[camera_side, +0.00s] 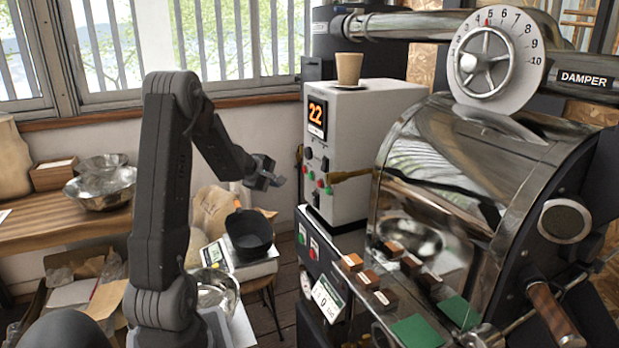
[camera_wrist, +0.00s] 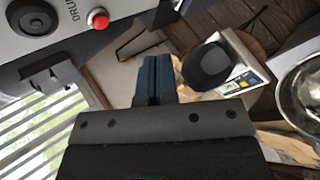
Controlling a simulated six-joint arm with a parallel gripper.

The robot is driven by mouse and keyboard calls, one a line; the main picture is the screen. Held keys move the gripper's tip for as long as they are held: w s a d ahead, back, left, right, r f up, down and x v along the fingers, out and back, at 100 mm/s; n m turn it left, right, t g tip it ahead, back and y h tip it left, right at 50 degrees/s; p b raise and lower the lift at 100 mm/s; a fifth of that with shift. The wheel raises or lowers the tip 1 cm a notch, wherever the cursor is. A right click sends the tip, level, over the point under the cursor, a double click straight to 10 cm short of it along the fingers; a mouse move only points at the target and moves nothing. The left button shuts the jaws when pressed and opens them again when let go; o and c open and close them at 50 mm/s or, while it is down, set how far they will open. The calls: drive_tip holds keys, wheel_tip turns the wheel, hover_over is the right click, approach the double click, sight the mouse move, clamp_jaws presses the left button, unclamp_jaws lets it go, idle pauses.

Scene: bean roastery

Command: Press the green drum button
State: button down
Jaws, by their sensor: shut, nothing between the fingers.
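The white control cabinet (camera_side: 345,130) has a display reading 22 and small red and green buttons low on its left face. A green button (camera_side: 328,190) sits there; its label is too small to read in the side view. My gripper (camera_side: 276,181) is shut and empty, left of this face with a gap between. In the wrist view my gripper (camera_wrist: 154,80) shows its fingers together. A partly cut-off label beginning "DRU" stands next to a red button (camera_wrist: 98,18) at the upper left there. No green button shows in the wrist view.
A black pan (camera_side: 249,236) stands on a scale below my gripper. A cup (camera_side: 349,68) stands on the cabinet. The shiny roaster drum (camera_side: 450,180) is to the right. A lower panel with more buttons (camera_side: 313,250) is under the cabinet. A metal bowl (camera_side: 100,188) sits at left.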

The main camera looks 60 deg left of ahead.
approach(310, 182)
drive_tip(key=shift+w+a+f, duration=0.3)
drive_tip(key=shift+w+f, duration=0.1)
drive_tip(key=shift+f, duration=0.35)
drive_tip(key=shift+w+a+f, duration=0.25)
drive_tip(key=shift+w+f, duration=0.1)
drive_tip(key=shift+f, duration=0.45)
drive_tip(key=shift+w, duration=0.2)
idle(0.8)
drive_tip(key=shift+w, duration=0.2)
drive_tip(key=shift+w, duration=0.45)
idle(0.6)
drive_tip(key=shift+s, duration=0.9)
drive_tip(key=s, duration=0.5)
idle(0.4)
